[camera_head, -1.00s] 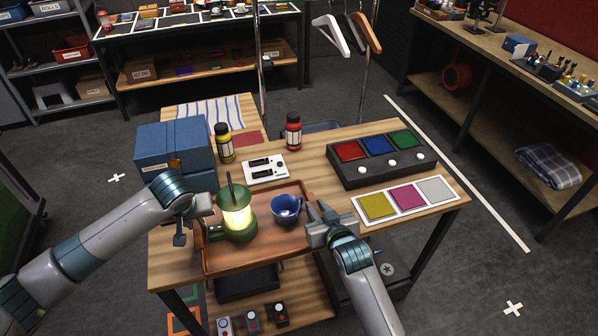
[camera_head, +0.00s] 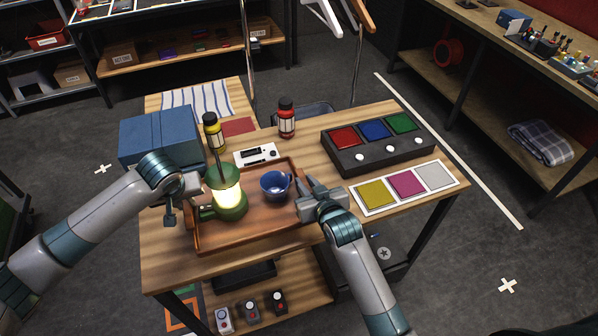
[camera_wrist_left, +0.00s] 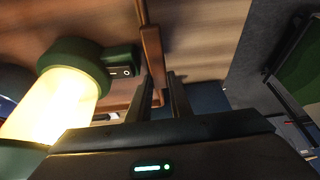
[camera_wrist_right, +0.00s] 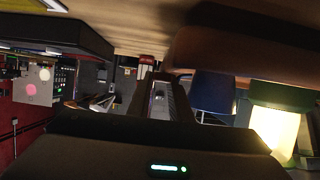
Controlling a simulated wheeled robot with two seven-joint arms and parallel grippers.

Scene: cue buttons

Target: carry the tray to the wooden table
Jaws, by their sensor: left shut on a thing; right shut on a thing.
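A brown wooden tray (camera_head: 270,231) is over the left part of the wooden table (camera_head: 210,268); whether it touches the top is unclear. It carries a lit green lantern (camera_head: 229,195) on its left and a blue mug (camera_head: 273,187) right of that. My left gripper (camera_head: 190,192) is shut on the tray's left rim; the left wrist view shows the rim (camera_wrist_left: 152,55) between its fingers. My right gripper (camera_head: 311,188) is at the tray's right rim, shut on it. The right wrist view shows the tray side (camera_wrist_right: 230,50) close to the fingers, the grip partly hidden.
A black button box (camera_head: 377,146) and a coloured-square panel (camera_head: 406,187) lie to the right. Bare wood shows at the table's front.

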